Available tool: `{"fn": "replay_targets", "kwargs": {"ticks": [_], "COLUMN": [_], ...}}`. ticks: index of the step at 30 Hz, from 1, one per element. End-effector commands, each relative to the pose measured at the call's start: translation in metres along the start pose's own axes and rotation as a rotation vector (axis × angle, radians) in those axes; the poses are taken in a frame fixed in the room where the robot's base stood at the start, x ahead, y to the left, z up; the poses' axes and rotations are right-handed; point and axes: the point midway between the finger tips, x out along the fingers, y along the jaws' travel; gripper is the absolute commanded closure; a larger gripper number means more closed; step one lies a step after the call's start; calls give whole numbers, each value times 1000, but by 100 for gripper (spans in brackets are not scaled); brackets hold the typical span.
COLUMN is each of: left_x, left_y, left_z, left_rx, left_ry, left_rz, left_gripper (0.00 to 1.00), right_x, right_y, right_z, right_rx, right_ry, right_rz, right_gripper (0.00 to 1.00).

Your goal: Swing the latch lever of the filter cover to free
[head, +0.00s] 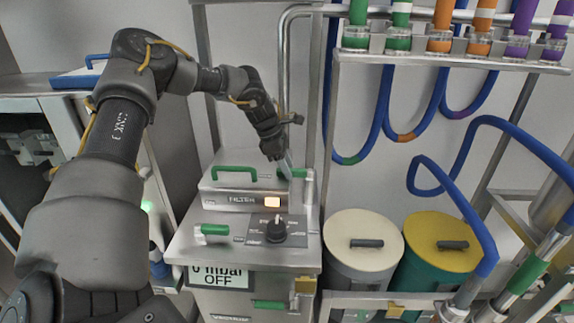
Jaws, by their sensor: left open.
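The filter cover (215,199) is a grey box marked FILTER with a green handle (234,172) on top and a lit amber lamp (272,203). At its right back side is a small green-gripped lever (302,173), which looks like the latch lever. My left gripper (286,168) is open at the cover's back right corner, close beside this lever. The fingers are small and partly hidden, so I cannot tell whether they touch the lever. My right gripper is not in view.
Below the cover are a black knob (276,230), another green-gripped lever (213,230) and a display (220,276) reading 0 mbar OFF. A cream-lidded bin (362,262) and a yellow-lidded bin (445,228) stand to the right. Blue hoses (375,130) hang above them.

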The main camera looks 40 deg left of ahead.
Motion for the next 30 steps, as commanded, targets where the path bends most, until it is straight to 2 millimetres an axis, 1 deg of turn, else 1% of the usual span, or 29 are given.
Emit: {"fn": "replay_targets", "kwargs": {"ticks": [8, 9, 18, 19, 26, 30], "left_x": [2, 2, 2, 2, 2, -2], "left_y": [0, 0, 0, 0, 0, -1], "left_z": [0, 0, 0, 0, -1, -8], "left_rx": [-1, -1, -1, -1, -2, -28], "left_ry": [0, 0, 0, -1, -1, -3], "left_rz": [0, 0, 0, 0, 1, 11], "left_gripper": [58, 60, 99, 100, 100, 100], "right_x": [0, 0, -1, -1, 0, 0], "right_y": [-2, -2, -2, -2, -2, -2], "right_z": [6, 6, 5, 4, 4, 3], "right_rx": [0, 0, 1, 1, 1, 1], "right_ry": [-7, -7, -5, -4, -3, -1], "right_rz": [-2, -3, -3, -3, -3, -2], "right_gripper": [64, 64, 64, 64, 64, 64]}}
